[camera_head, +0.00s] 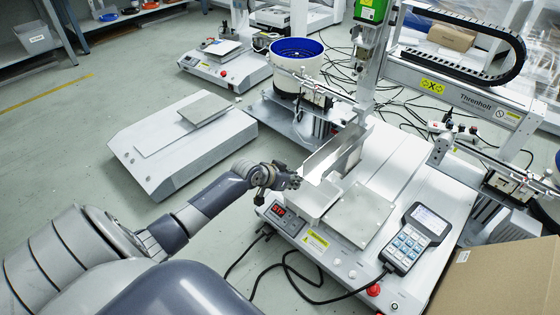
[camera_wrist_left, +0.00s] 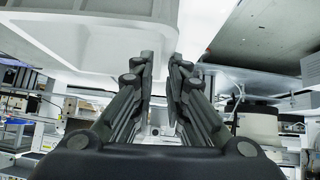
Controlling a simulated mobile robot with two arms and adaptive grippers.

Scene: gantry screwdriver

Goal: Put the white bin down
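The white bin (camera_head: 338,150) is an open, pale tray-like box over the left part of the gantry machine in the head view, and it looks tilted. My left gripper (camera_head: 294,180) is at its near left edge. In the left wrist view the two dark fingers (camera_wrist_left: 161,62) are close together, with the bin's pale wall (camera_wrist_left: 190,28) between and beyond them, so the gripper appears shut on the bin's edge. Whether the bin's underside touches the machine is hidden. My right gripper is in neither view.
The gantry machine's base has a square plate (camera_head: 361,214), a handheld keypad (camera_head: 416,238) and a red button (camera_head: 374,290). A blue-lined bowl feeder (camera_head: 297,57) stands behind. A low white platform (camera_head: 182,143) is on the left floor. A cardboard box (camera_head: 500,280) is at lower right.

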